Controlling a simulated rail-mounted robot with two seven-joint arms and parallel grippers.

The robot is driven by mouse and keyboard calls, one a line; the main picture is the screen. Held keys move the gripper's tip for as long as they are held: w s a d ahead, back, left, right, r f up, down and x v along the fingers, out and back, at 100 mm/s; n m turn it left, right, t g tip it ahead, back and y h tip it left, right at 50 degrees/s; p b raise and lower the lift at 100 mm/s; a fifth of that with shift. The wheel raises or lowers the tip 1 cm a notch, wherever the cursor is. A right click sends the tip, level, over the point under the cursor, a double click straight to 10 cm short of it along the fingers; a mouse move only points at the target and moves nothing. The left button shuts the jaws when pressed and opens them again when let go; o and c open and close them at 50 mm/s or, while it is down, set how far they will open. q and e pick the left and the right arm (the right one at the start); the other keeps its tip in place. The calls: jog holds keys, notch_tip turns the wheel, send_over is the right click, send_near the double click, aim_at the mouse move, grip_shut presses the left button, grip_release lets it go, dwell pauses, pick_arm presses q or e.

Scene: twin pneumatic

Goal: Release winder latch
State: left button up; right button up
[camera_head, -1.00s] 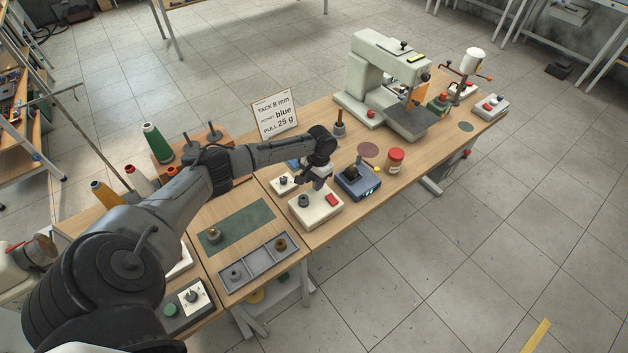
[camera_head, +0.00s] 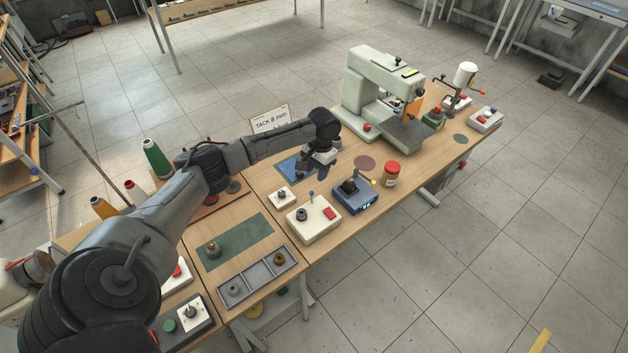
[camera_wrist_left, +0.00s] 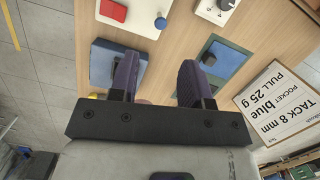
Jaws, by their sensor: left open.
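The winder (camera_head: 313,224) is a cream-white box on the front half of the table. It carries a grey bobbin (camera_head: 302,214), a red button (camera_head: 329,214) and a thin upright latch lever with a blue knob (camera_head: 311,194). In the left wrist view the blue knob (camera_wrist_left: 161,23) shows at the box's edge, with the red button (camera_wrist_left: 112,10) beside it. My left gripper (camera_head: 316,170) is open, with dark purple fingers, and hangs behind the winder, apart from the lever. In the wrist view nothing is between the fingers (camera_wrist_left: 157,82). My right gripper is not seen.
A blue scale-like device (camera_head: 355,197) and a red-lidded jar (camera_head: 391,173) stand right of the winder. A small white box with a knob (camera_head: 281,195) and a blue mat (camera_head: 287,166) lie behind it. A sign (camera_head: 268,119) is partly covered by my arm.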

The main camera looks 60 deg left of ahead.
pick_arm(q)
jog(key=shift+w+a+r, duration=0.1)
jog(key=shift+w+r, duration=0.05)
jog(key=shift+r, duration=0.55)
jog(key=shift+w+r, duration=0.1)
jog(key=shift+r, duration=0.55)
